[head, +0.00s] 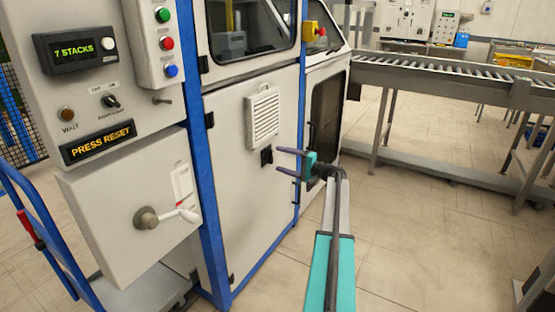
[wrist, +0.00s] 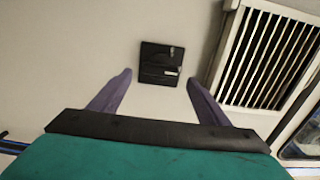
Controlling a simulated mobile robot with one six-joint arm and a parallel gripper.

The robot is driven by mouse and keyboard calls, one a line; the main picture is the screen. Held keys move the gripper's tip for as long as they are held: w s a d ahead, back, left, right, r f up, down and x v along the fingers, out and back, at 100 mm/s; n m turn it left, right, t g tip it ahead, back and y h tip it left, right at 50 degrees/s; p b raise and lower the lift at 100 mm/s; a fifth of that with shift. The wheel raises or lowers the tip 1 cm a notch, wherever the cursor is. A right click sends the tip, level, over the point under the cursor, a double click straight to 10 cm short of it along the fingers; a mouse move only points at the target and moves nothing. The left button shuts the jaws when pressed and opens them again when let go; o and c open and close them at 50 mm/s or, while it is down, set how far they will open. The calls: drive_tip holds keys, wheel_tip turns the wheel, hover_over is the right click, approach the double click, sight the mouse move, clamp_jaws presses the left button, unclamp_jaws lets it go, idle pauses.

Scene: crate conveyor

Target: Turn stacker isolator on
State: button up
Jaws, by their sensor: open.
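My gripper (head: 279,160) is open and empty. In the head view its fingers point left at the machine's grey door (head: 240,190). In the wrist view my gripper (wrist: 159,77) has its purple fingers spread below and either side of a square black latch plate (wrist: 162,63), which also shows in the head view (head: 266,156). A grey box at the lower left carries a rotary handle (head: 150,217) with a pale lever pointing right. Above it, a small black selector knob (head: 110,101) sits under two small labels. I cannot tell which control is the stacker isolator.
A display reads "7 STACKS" (head: 75,50); another reads "PRESS RESET" (head: 97,142). Green, red and blue buttons (head: 167,43) are beside them. A blue trolley frame (head: 45,230) stands at lower left. A roller conveyor (head: 440,75) is at right, with open floor before it.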

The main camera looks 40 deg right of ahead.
drive_tip(key=v, duration=1)
idle(0.6)
